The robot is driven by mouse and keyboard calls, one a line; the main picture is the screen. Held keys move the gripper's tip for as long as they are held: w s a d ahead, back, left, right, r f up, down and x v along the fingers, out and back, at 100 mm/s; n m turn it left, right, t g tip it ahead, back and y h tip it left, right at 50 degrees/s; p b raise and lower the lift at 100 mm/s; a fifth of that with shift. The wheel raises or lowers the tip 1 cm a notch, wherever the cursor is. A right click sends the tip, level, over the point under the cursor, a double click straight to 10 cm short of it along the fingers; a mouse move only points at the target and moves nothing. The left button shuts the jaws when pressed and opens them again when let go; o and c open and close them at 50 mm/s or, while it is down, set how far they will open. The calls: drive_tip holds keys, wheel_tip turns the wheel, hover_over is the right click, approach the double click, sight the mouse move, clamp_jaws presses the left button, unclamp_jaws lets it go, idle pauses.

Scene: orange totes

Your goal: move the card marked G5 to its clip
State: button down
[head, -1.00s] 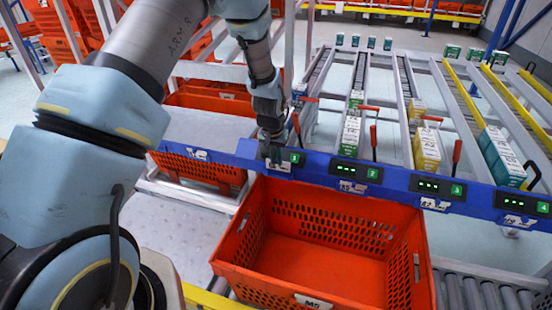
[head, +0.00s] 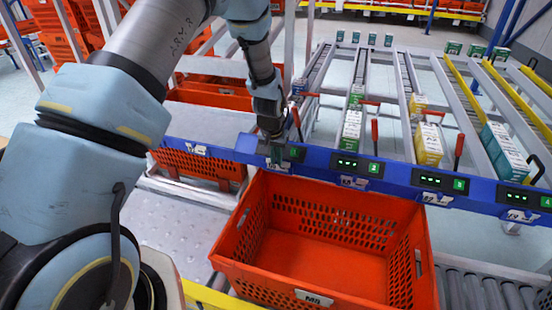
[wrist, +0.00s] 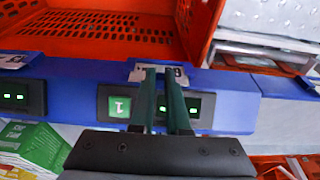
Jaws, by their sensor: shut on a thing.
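My gripper (wrist: 165,72) is shut at the front face of the blue rail (wrist: 230,98), beside the green display marked 1 (wrist: 119,106). Between its fingertips in the wrist view is a small pale card (wrist: 143,71). Its marking is upside down and partly covered by the fingers, so I cannot read it in full. The card lies close against the rail's edge; the fingers hide any clip behind it. In the head view my gripper (head: 274,158) reaches down to the left part of the rail (head: 318,159).
An orange tote (head: 237,240) stands open and empty just in front of the rail. Other white cards (head: 352,181) (head: 437,198) hang along the rail. Behind it, roller lanes carry cartons (head: 428,146) and red levers (head: 373,136). A bare metal floor plate (head: 175,215) lies at left.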

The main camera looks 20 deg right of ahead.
drive_tip(key=c, duration=0.8)
unclamp_jaws()
drive_tip(key=b+v, duration=0.2)
drive_tip(key=v, duration=0.8)
drive_tip(key=shift+s+r, duration=0.1)
drive_tip(key=shift+r, duration=0.3)
